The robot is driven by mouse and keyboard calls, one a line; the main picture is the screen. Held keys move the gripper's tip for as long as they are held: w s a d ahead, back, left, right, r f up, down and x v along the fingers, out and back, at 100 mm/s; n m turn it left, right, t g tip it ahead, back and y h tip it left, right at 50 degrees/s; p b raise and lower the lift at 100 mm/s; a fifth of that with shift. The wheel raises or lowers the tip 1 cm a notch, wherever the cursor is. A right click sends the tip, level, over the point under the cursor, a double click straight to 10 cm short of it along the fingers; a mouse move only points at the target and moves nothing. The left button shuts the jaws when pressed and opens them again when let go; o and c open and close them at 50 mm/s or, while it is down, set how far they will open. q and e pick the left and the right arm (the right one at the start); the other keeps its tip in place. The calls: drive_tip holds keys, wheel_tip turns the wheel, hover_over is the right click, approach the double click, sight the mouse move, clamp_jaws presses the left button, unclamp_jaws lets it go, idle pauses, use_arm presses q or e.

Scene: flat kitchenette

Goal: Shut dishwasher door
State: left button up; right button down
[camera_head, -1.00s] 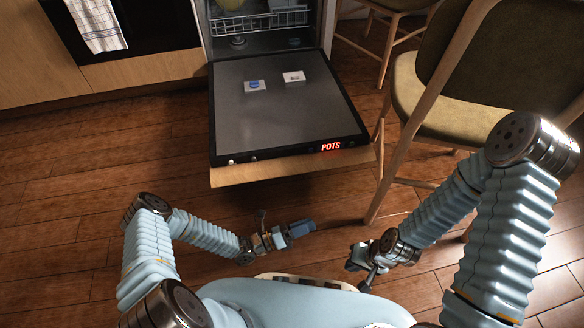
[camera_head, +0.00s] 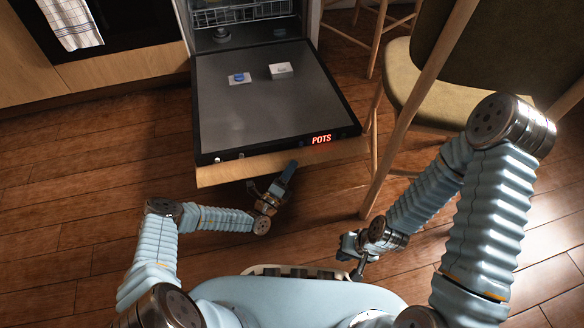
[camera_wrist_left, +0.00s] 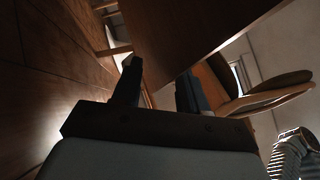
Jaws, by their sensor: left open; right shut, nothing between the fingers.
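The dishwasher door (camera_head: 270,100) is folded down open, its dark inner panel facing up and a lit "POTS" display near its front edge. Its wooden outer panel (camera_head: 280,163) shows along the front edge, and from below in the left wrist view (camera_wrist_left: 185,30). My left gripper (camera_head: 272,184) is open and empty, just below and in front of that edge; I cannot tell whether it touches. Its two dark fingers (camera_wrist_left: 157,85) show apart in the left wrist view. My right gripper (camera_head: 352,250) is shut and empty, low near my body, away from the door.
A chair (camera_head: 410,85) stands close to the door's right side. The dishwasher's lower rack (camera_head: 240,14) is inside the cavity. Wooden cabinets and an oven with a hanging towel (camera_head: 72,20) are at the left. The floor left of the door is clear.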

use_arm(q)
drive_tip(key=shift+w+d+r, duration=0.25)
drive_tip(key=shift+w+d, duration=0.05)
drive_tip(key=shift+w, duration=0.2)
clamp_jaws()
drive_tip(key=shift+r, duration=0.1)
